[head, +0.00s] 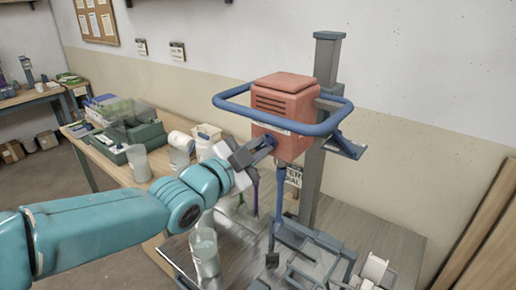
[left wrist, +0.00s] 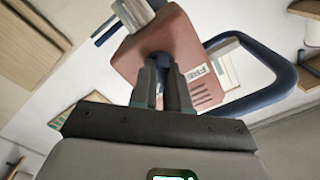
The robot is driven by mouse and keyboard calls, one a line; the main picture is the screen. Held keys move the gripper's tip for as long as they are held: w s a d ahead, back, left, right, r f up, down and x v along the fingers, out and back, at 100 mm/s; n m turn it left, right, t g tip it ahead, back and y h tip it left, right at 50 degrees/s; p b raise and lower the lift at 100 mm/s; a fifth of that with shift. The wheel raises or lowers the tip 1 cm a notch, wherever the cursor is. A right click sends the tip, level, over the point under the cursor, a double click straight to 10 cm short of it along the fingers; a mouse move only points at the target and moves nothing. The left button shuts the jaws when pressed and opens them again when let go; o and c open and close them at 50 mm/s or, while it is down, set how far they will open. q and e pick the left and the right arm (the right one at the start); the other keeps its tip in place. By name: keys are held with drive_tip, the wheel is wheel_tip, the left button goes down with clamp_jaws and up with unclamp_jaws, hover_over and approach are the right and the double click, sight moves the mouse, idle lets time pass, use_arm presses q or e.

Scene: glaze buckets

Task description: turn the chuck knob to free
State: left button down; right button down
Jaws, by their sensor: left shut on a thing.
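The mixer head (head: 284,112) is a red-orange box with dark vents and a blue loop handle (head: 225,97), mounted on a grey column. My left gripper (head: 262,148) is at its lower front. In the left wrist view, my left gripper (left wrist: 167,84) is shut on the chuck knob, a dark rounded piece (left wrist: 160,57) mostly hidden between and behind the fingers. A white label (left wrist: 198,72) beside the fingers reads "FRE", its end cut off from sight. The knob's exact angle cannot be told. My right gripper is not in view.
Below the head, a blue shaft (head: 279,195) hangs down over the grey bench. A clear cup (head: 204,250) stands at the bench's front, with white rolls (head: 374,270) at right. A wooden table behind carries a green crate (head: 146,139) and containers.

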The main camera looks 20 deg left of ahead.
use_arm(q)
drive_tip(key=shift+n, duration=0.3)
drive_tip(key=n+b, duration=0.1)
drive_tip(key=n, duration=0.1)
drive_tip(key=shift+f+n, duration=0.1)
drive_tip(key=shift+n, duration=0.2)
drive_tip(key=n+b, duration=0.1)
drive_tip(key=n, duration=0.3)
drive_tip(key=shift+n, duration=0.3)
drive_tip(key=n, duration=0.5)
drive_tip(key=shift+d+p, duration=0.1)
drive_tip(key=shift+p, duration=0.2)
drive_tip(key=n, duration=0.5)
drive_tip(key=shift+p, duration=0.35)
drive_tip(key=c, duration=1.2)
unclamp_jaws()
drive_tip(key=shift+o, duration=0.4)
drive_tip(key=shift+s, duration=0.1)
